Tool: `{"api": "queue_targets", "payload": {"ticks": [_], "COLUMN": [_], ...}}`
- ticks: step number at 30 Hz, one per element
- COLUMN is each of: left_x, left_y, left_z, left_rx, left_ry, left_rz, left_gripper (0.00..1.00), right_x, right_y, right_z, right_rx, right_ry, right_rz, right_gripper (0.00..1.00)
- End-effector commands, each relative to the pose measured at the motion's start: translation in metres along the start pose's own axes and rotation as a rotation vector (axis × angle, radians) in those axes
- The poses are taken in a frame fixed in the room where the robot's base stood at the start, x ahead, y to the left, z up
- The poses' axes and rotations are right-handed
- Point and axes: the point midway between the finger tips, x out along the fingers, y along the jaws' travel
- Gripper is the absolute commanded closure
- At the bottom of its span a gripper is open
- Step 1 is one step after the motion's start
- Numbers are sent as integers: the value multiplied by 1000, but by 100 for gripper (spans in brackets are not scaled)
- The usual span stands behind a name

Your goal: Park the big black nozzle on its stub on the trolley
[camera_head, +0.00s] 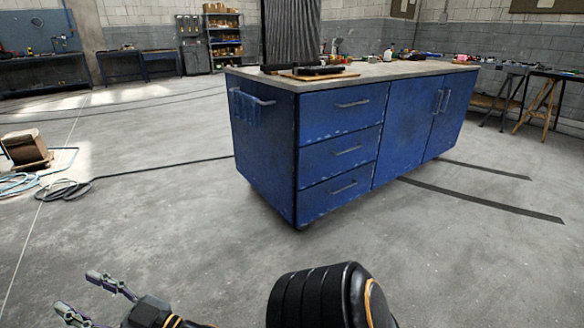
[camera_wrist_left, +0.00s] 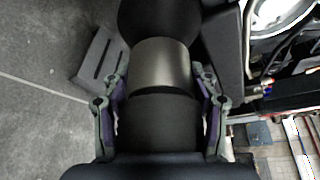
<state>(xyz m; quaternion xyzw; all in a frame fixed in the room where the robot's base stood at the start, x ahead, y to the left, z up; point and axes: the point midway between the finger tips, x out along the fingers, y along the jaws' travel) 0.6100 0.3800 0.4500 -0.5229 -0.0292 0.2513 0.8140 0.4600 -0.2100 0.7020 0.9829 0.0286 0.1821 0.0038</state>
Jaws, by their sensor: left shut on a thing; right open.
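In the left wrist view, my left gripper (camera_wrist_left: 160,84) is shut on the big black nozzle (camera_wrist_left: 160,122), one finger on each side. A smooth grey metal band (camera_wrist_left: 160,63) lies just beyond the fingers, with a wider black round part (camera_wrist_left: 160,18) past it. I cannot tell whether this band belongs to the nozzle or to the stub. The left gripper and nozzle do not show in the head view. There, my right gripper (camera_head: 91,299) is open and empty at the lower left, over bare floor. I cannot clearly make out the trolley.
A blue cabinet (camera_head: 265,160) with a pale top stands ahead in the head view. Cables (camera_head: 65,188) lie on the left floor. In the left wrist view, a slotted grey part (camera_wrist_left: 98,62) is left of the nozzle, with dark framework and a round shiny part (camera_wrist_left: 275,12) right.

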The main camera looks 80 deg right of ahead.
Motion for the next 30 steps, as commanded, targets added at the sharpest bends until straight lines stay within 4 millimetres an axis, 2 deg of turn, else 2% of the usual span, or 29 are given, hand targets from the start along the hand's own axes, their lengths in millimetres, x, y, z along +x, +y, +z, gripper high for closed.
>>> {"api": "queue_targets", "payload": {"ticks": [30], "left_x": [-68], "left_y": [0], "left_z": [-33], "left_rx": [-1], "left_ry": [1], "left_rz": [0], "left_gripper": [86], "right_x": [2], "right_y": [0], "right_z": [-4], "right_rx": [1], "right_ry": [0], "right_rz": [1], "right_gripper": [55]}}
